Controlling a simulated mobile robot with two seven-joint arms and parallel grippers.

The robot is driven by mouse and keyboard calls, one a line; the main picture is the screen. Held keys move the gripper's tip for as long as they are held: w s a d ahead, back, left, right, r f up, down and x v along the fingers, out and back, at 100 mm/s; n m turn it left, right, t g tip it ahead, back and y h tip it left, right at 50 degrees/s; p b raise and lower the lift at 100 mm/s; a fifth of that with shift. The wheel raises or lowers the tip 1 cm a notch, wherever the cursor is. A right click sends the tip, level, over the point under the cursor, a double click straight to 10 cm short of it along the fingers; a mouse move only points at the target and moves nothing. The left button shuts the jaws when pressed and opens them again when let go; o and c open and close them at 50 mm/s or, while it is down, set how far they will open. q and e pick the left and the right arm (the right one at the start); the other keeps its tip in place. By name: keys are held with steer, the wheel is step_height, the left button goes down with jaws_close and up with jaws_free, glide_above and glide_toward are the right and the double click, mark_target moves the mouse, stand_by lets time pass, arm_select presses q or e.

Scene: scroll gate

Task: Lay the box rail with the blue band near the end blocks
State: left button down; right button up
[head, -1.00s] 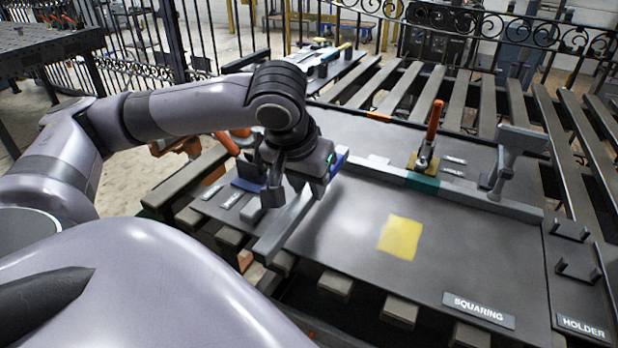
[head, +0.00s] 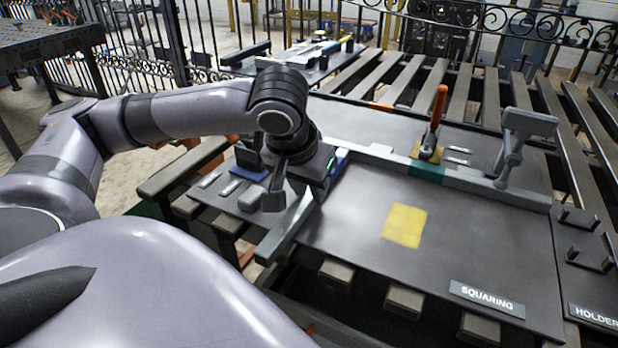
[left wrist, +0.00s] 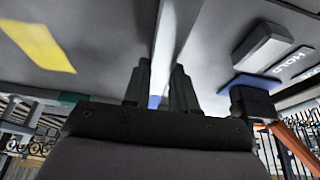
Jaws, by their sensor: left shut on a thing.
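My left gripper (head: 312,185) is shut on the grey box rail (head: 283,232), which slants across the left part of the dark squaring plate (head: 345,235). A blue band (head: 338,161) shows at the rail's far part, just beyond the gripper. The rail's near end reaches the plate's front edge. In the left wrist view the rail (left wrist: 172,38) runs between the fingers (left wrist: 158,88), with blue (left wrist: 154,102) between them. I cannot tell whether the rail touches the plate. A second grey rail with a green band (head: 426,171) lies along the back. My right gripper is not in view.
An orange-handled clamp (head: 436,122) stands behind the green band, and a grey upright fixture (head: 515,145) stands at the right. A blue-based block (head: 250,172) sits left of my gripper. A yellow patch (head: 404,225) marks clear plate; a holder (head: 585,245) is at far right.

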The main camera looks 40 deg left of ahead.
arm_select(q)
steer(key=shift+f, duration=0.3)
steer(key=c, duration=0.8)
jaws_free()
steer(key=p+v, duration=0.2)
steer(key=v, duration=0.4)
steer(key=shift+r, duration=0.15)
steer(key=shift+s+r, duration=0.2)
steer(key=shift+r, duration=0.25)
